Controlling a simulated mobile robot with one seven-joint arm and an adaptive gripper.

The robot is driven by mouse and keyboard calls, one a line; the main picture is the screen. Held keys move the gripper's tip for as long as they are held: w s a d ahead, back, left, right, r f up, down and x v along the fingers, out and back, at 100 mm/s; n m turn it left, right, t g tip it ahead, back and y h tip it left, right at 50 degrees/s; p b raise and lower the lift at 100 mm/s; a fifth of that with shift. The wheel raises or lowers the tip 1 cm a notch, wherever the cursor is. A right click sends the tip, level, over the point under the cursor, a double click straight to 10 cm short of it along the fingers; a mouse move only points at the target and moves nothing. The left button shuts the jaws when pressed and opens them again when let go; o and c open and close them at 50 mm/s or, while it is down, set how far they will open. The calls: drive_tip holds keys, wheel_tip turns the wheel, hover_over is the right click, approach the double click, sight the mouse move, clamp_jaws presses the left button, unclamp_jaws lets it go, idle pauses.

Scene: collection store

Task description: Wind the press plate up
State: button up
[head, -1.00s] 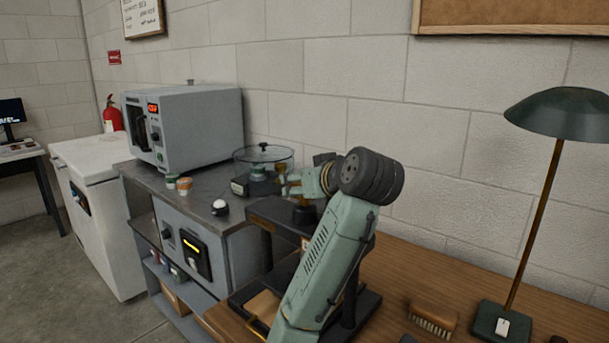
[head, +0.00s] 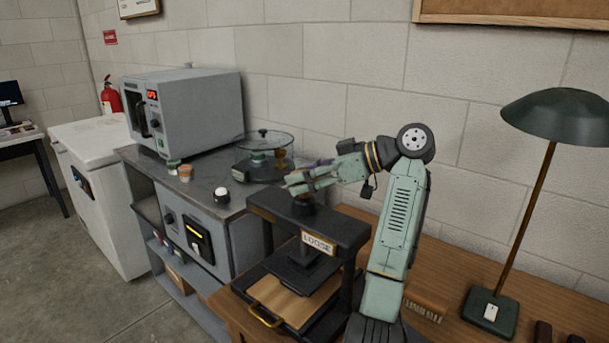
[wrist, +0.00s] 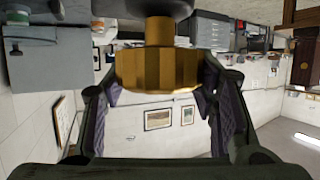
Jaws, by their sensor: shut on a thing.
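The dark press (head: 348,232) stands on the wooden bench, with a label on its front that seems to read LOOSE. Its press plate (head: 300,268) hangs under the top beam, low over a tan board (head: 285,299) in the bed; any gap is hard to judge. My gripper (head: 298,187) is above the press's top beam and shut on this knob. The fingers hide most of the knob in the head view.
A glass-covered balance (head: 264,155) stands close behind my gripper on the grey cabinet. A grey oven (head: 185,112), small jars and a white-topped button (head: 221,195) are to the left. A green lamp (head: 560,115) and a brush (head: 425,307) are to the right.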

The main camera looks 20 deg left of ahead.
drive_tip(key=shift+n+g, duration=0.7)
drive_tip(key=shift+g, duration=0.1)
drive_tip(key=o, duration=1.2)
drive_tip(key=shift+h, duration=0.3)
drive_tip(key=v, duration=1.2)
drive_tip(key=shift+w+f, duration=0.1)
drive_tip(key=shift+w, duration=0.05)
